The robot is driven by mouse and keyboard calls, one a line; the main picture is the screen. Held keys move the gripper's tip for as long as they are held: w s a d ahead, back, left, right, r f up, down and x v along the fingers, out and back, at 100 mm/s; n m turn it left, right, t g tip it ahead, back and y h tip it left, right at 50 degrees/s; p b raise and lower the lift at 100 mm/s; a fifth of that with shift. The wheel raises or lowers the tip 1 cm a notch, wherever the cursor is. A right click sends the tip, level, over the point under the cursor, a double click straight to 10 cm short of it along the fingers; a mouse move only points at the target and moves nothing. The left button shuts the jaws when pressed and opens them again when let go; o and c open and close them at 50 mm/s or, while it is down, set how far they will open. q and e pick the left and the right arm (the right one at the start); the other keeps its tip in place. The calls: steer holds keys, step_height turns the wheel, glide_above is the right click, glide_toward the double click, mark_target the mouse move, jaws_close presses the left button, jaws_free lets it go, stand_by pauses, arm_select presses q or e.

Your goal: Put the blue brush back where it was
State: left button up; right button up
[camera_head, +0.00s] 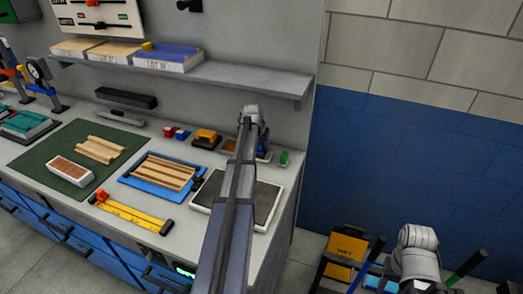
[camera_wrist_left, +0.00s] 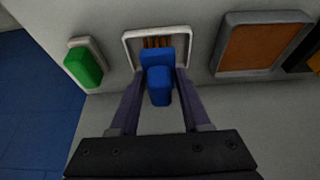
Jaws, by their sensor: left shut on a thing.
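The blue brush (camera_wrist_left: 158,82) is between the fingers of my left gripper (camera_wrist_left: 155,76) in the left wrist view. The gripper is shut on it. Brown bristles show at its far end, over or inside a white-rimmed holder (camera_wrist_left: 128,42); I cannot tell whether it touches the holder's bottom. In the head view the blue brush (camera_head: 263,147) shows as a small blue patch beside my left gripper (camera_head: 264,152), near the back right of the bench, mostly hidden by my arm. My right arm's pale joint shows at the lower right; its gripper is out of view.
A green item in a pale holder (camera_wrist_left: 84,66) lies left of the brush's holder, and a brown-filled tray (camera_wrist_left: 262,44) lies to its right. A grey shelf (camera_head: 215,78) overhangs the bench's back. A dark pad (camera_head: 266,200) lies near the bench's right end.

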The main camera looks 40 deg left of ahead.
arm_select(q)
steer(key=shift+r, duration=0.1)
steer(key=o, duration=1.2)
steer(key=p+v, duration=1.1)
steer(key=v, duration=0.1)
